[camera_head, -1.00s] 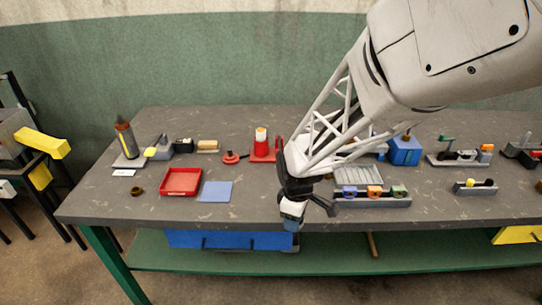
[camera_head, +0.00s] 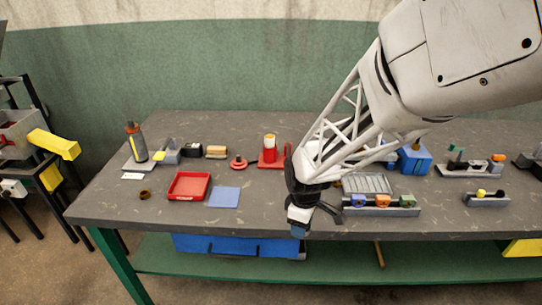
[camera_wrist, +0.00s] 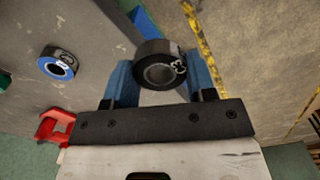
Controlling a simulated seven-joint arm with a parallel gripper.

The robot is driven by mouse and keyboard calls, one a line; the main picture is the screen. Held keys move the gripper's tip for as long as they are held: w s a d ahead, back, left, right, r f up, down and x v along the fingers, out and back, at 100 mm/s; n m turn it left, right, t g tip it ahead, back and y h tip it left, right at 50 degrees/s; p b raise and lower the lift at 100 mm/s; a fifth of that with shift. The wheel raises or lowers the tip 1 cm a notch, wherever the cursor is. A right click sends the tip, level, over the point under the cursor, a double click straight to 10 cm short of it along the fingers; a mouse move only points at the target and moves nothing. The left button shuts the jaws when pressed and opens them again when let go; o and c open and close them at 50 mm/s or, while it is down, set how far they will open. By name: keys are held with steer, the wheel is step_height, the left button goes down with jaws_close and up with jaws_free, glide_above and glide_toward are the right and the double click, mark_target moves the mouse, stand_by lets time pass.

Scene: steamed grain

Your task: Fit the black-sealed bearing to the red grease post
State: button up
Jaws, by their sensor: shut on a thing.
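My gripper (camera_wrist: 160,85) has its blue fingers shut on a black-sealed bearing (camera_wrist: 142,52), a dark ring with pale marks on its face. In the head view my gripper (camera_head: 298,229) hangs at the front edge of the bench, right of centre; the bearing cannot be made out there. A red stand (camera_head: 268,165) with a white, yellow-topped cylinder stands farther back, behind and left of my gripper. A low red disc-shaped piece (camera_head: 238,163) lies just left of it. I cannot tell for certain which of these is the red grease post.
A rack (camera_head: 392,211) of blue, orange and green ringed pieces lies right of my gripper. A blue-ringed bearing (camera_wrist: 57,65) shows in the wrist view. A red tray (camera_head: 189,186) and blue mat (camera_head: 224,197) lie left. The bench between mat and gripper is clear.

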steer(key=w+a+r, duration=0.2)
steer(key=w+a, duration=0.5)
steer(key=w, duration=0.4)
steer(key=w+a+r, duration=0.2)
steer(key=w+a, duration=0.6)
steer(key=w, duration=0.4)
steer(key=w+a+r, duration=0.1)
steer(key=w+a, duration=0.6)
steer(key=w, duration=0.5)
steer(key=shift+a+r, duration=0.35)
steer(key=shift+r, duration=0.05)
steer(key=shift+s, duration=0.1)
steer(key=shift+f, duration=0.2)
steer(key=shift+f, duration=2.2)
steer(key=shift+f, duration=1.5)
steer(key=o, duration=1.1)
